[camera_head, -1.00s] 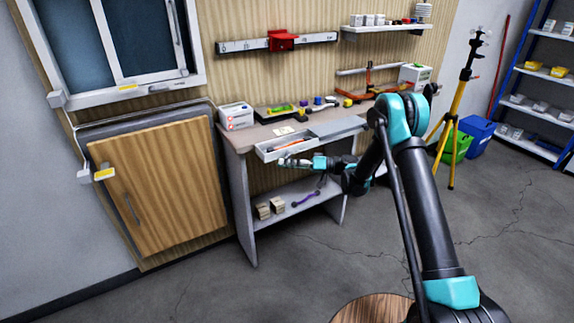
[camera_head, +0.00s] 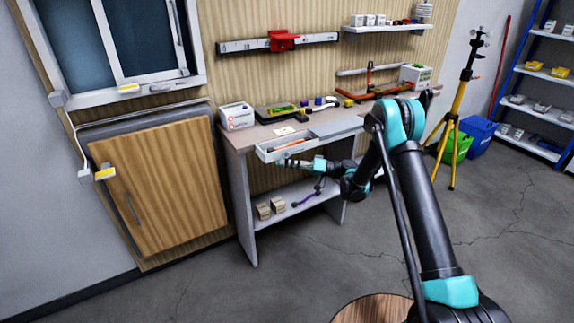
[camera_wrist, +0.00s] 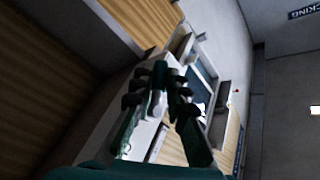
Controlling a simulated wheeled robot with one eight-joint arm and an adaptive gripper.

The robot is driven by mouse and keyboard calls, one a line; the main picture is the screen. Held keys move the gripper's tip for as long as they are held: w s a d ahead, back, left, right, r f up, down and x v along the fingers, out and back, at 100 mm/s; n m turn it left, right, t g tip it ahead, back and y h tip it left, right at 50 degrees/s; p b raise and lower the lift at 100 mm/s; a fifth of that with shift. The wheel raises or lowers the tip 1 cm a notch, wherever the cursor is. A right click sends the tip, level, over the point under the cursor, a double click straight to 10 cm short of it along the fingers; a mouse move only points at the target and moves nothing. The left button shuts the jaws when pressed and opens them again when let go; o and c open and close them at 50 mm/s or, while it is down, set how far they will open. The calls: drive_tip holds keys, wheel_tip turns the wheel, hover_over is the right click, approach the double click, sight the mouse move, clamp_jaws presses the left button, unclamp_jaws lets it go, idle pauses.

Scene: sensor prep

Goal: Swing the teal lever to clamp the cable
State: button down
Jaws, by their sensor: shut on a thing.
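My gripper (camera_head: 284,163) is in front of the open drawer (camera_head: 268,155) of the workbench, just below its front edge, pointing left. In the wrist view its dark fingers (camera_wrist: 160,98) close around a small pale thing (camera_wrist: 157,104). I cannot tell what that thing is; the fingers hide most of it. I cannot make out a teal lever or a clamped cable for certain. A dark device with a green part (camera_head: 280,111) lies on the bench top, too small to read.
The drawer holds orange and dark items. A white box (camera_head: 236,117) stands at the bench's left end. Wooden blocks (camera_head: 270,207) and a purple tool (camera_head: 306,199) lie on the lower shelf. A wooden cabinet door (camera_head: 160,185) is left. Floor in front is clear.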

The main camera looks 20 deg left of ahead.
drive_tip(key=c, duration=1.5)
unclamp_jaws()
drive_tip(key=shift+d, duration=0.1)
drive_tip(key=v, duration=1.2)
